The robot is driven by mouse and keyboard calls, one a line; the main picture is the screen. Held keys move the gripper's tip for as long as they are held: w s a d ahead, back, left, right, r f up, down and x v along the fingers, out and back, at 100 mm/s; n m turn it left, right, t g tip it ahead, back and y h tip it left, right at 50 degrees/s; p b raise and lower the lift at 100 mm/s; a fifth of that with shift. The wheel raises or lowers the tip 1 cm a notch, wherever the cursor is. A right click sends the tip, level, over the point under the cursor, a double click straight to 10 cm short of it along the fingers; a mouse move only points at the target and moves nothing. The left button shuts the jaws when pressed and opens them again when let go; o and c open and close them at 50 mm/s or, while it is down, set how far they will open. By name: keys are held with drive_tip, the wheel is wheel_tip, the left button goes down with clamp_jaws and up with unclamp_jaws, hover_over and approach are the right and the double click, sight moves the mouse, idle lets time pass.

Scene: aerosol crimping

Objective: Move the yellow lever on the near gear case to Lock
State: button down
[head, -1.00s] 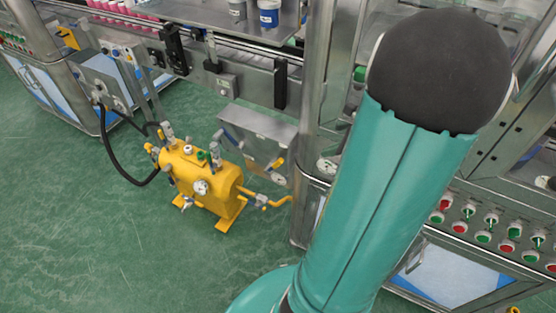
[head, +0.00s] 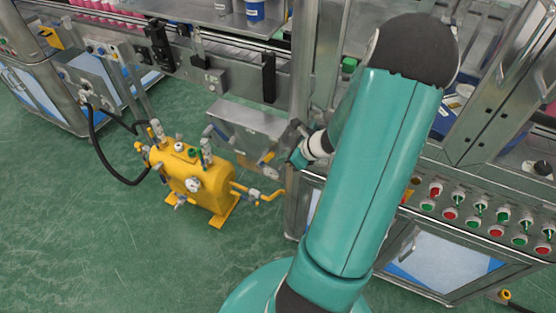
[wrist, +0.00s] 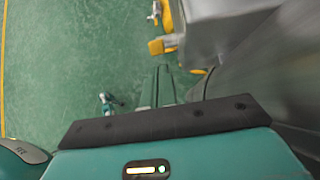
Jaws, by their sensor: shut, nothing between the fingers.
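The near gear case (head: 250,120) is a grey metal box beside the conveyor frame in the head view. A small yellow lever (head: 268,157) shows on its lower front; I cannot read its markings or setting. My gripper is at the end of the teal arm, just right of the case, partly hidden by my arm; its teal end (head: 297,158) is close to the lever, with contact unclear. In the wrist view my shut fingers (wrist: 160,75) point toward the floor, empty, below a grey metal box (wrist: 225,25) that may be the gear case.
A yellow tank (head: 195,178) with valves and gauges stands on the green floor, left of the case. A metal post (head: 298,85) rises beside my gripper. A button panel (head: 485,215) lies at right. Floor (head: 80,230) at left is clear.

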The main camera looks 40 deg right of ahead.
sight(267, 158)
drive_tip(key=x, duration=0.3)
drive_tip(key=shift+s+f, duration=0.1)
drive_tip(key=shift+w+a+r, duration=0.1)
drive_tip(key=shift+w+r, duration=0.15)
drive_tip(key=shift+w, duration=0.05)
idle(0.5)
